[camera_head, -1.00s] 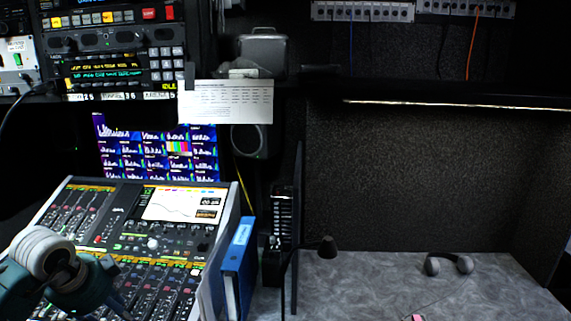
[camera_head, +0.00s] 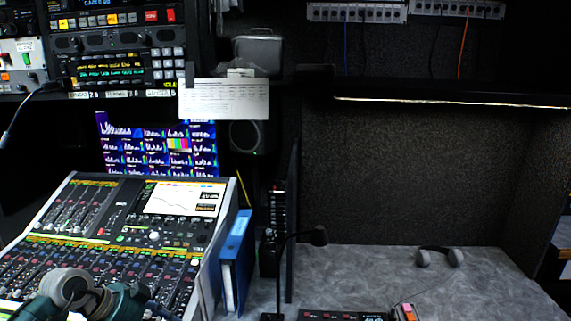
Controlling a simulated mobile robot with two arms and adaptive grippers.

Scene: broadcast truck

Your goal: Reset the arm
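One of my arms shows at the lower left of the head view, in front of the mixing console (camera_head: 125,230). Its links cover the console's lower edge. No gripper fingers are visible on it, so the hand's state is hidden. My other arm is outside the picture.
A blue binder (camera_head: 236,260) stands upright right of the console. A gooseneck lamp or microphone (camera_head: 318,236) rises beside it. Headphones (camera_head: 440,256) lie on the grey desk (camera_head: 370,268). A control panel (camera_head: 342,315) sits at the front edge. The desk's middle is clear.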

